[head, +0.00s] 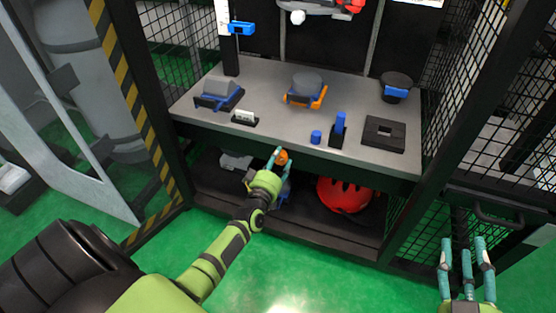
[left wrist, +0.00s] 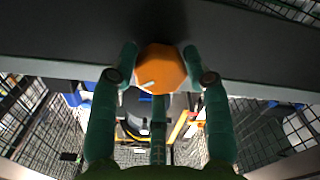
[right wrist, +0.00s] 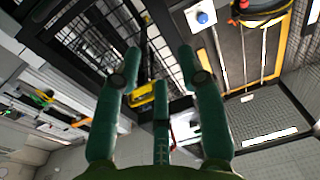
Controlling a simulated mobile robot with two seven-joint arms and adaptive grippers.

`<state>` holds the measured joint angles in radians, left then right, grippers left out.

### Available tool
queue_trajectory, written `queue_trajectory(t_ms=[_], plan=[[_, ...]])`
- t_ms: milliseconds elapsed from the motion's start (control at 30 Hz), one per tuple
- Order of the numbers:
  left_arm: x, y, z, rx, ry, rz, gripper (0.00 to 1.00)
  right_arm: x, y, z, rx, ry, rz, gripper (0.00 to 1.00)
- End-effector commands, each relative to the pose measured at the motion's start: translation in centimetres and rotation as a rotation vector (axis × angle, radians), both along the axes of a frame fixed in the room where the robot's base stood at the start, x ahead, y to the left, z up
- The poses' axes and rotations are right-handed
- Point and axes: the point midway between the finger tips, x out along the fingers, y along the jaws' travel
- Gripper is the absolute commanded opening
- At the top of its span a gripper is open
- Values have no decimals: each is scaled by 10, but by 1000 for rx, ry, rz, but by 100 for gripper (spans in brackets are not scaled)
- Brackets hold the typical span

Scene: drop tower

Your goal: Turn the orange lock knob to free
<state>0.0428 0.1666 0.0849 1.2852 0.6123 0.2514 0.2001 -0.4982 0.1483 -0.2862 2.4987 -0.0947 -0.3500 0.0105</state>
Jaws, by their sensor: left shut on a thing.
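The orange lock knob (head: 283,156) is on the dark front face of the bench, below the grey top. In the left wrist view the knob (left wrist: 160,69) is faceted, with a pale mark on its lower left. My left gripper (head: 278,158) is shut on the knob, its teal fingers touching the knob on both sides. My right gripper (head: 464,245) is at the lower right of the head view, away from the bench. Its fingers stand apart with nothing between them, as the right wrist view (right wrist: 163,65) also shows.
The grey bench top (head: 270,120) carries a blue-orange fixture (head: 305,90), a grey block in a blue cradle (head: 219,93), a black plate (head: 384,134) and blue pegs. A red helmet (head: 343,194) lies on the lower shelf. Mesh panels (head: 455,75) flank the bench.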

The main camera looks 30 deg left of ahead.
Motion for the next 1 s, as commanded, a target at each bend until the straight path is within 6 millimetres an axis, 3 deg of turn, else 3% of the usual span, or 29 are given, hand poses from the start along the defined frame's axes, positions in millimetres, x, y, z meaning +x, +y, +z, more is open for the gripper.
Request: queue_trajectory(t_ms=[367, 1000], plan=[[-1, -5, -6, -354, -69, -7, 15, -1, 2, 6, 11, -37, 6, 40], [-1, -7, -5, -839, -185, -7, 15, -18, 15, 59, 86, -313, 56, 40]])
